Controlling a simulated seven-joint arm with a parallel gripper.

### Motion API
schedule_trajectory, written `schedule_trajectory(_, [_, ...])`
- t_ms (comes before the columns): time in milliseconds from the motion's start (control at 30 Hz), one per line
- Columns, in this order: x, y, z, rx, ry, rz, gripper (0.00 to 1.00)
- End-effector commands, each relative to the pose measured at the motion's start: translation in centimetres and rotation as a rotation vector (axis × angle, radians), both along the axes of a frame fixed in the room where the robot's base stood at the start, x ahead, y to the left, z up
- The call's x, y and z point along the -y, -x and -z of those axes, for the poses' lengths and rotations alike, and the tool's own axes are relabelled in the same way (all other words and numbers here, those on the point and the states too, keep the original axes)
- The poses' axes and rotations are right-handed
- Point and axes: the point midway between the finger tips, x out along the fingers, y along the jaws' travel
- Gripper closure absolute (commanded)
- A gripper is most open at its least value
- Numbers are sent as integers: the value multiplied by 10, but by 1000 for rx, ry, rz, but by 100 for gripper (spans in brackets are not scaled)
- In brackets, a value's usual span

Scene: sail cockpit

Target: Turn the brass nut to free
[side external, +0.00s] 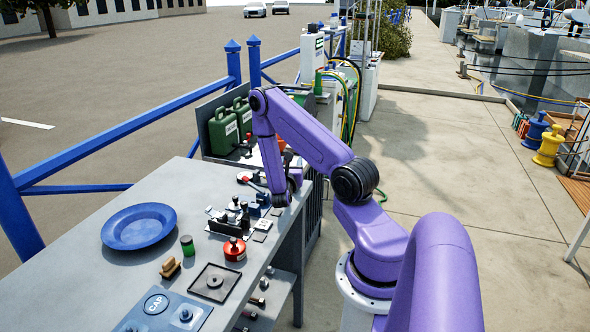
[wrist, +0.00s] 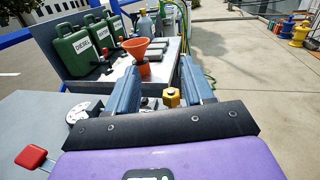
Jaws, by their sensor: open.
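The brass nut (wrist: 171,97) shows in the wrist view as a yellow-gold block, a little beyond my gripper's crossbar and nearer the right finger. My gripper (wrist: 160,85) is open, its two blue-grey fingers spread wide with nothing held between them. The nut appears in the gap between the fingers; I cannot tell its height relative to them. In the side external view my purple arm reaches over the far part of the bench, and the nut cannot be made out there behind the arm. The fingertips are also hard to see in that view.
The grey bench (side external: 85,215) carries a blue plate (side external: 139,226), a red round part (side external: 234,249) and a green cylinder (side external: 187,245). Green fuel cans (wrist: 75,50) and an orange funnel (wrist: 145,52) stand beyond the gripper. A red-handled lever (wrist: 32,157) is at lower left.

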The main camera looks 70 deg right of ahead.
Motion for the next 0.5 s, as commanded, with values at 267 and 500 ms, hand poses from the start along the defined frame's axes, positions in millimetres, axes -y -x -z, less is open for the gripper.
schedule_trajectory(267, [-32, -8, 31, 34, -13, 254, 48])
schedule_trajectory(500, [-42, -6, 41, 53, -25, 340, 48])
